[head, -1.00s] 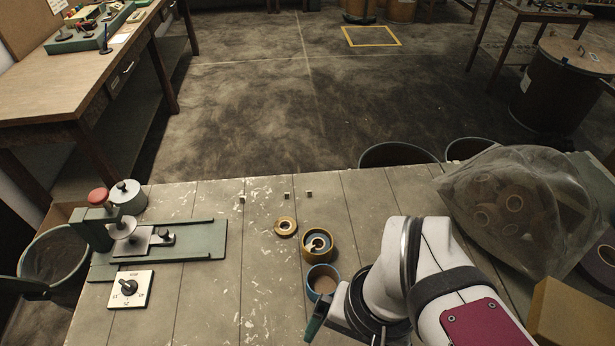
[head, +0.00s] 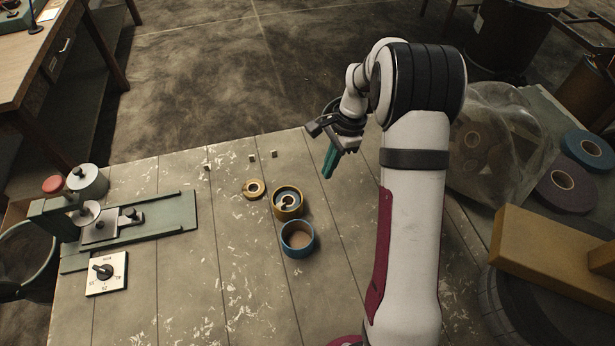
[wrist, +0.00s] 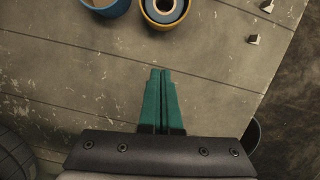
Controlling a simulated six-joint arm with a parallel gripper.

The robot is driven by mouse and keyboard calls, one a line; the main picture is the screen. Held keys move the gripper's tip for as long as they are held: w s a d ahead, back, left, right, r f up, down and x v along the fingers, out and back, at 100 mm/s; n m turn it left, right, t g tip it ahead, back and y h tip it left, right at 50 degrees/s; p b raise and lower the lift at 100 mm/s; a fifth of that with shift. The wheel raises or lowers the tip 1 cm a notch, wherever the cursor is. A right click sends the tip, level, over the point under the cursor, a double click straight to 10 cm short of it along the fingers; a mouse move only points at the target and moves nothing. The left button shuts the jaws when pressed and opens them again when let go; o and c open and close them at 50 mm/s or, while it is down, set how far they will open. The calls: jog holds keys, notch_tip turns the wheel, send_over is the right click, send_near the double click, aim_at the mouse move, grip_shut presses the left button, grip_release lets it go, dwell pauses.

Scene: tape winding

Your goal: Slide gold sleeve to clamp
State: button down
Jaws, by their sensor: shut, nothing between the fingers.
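The gold sleeve (head: 275,207) stands upright on the table, with a blue-grey ring and a small pale piece inside it. It also shows at the top of the wrist view (wrist: 147,14). A green fixture (head: 170,221) with a small clamp-like block (head: 131,214) on its rail lies at the left; I cannot tell for certain which part is the clamp. My gripper (head: 328,172) is above the table, right of and beyond the sleeve, apart from it. In the wrist view its teal fingers (wrist: 160,74) are together and empty.
A blue cup-like sleeve (head: 297,252) stands just nearer than the gold one. A flat gold ring (head: 254,188) lies to its left. Several small metal pieces (head: 252,157) lie near the far edge. A dial plate (head: 106,273) sits front left. Table between sleeves and fixture is clear.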

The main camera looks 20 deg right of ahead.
jog(key=x, duration=0.4)
jog(key=shift+s, duration=0.1)
jog(key=a, duration=0.2)
jog(key=shift+s+a, duration=0.2)
jog(key=shift+a, duration=0.05)
jog(key=shift+s+a, duration=0.1)
jog(key=shift+a, duration=0.6)
jog(key=s+a, duration=0.1)
jog(key=a, duration=0.4)
jog(key=s+a, duration=0.1)
jog(key=a, duration=0.5)
jog(key=s+a, duration=0.1)
jog(key=a, duration=0.5)
jog(key=shift+a, duration=0.2)
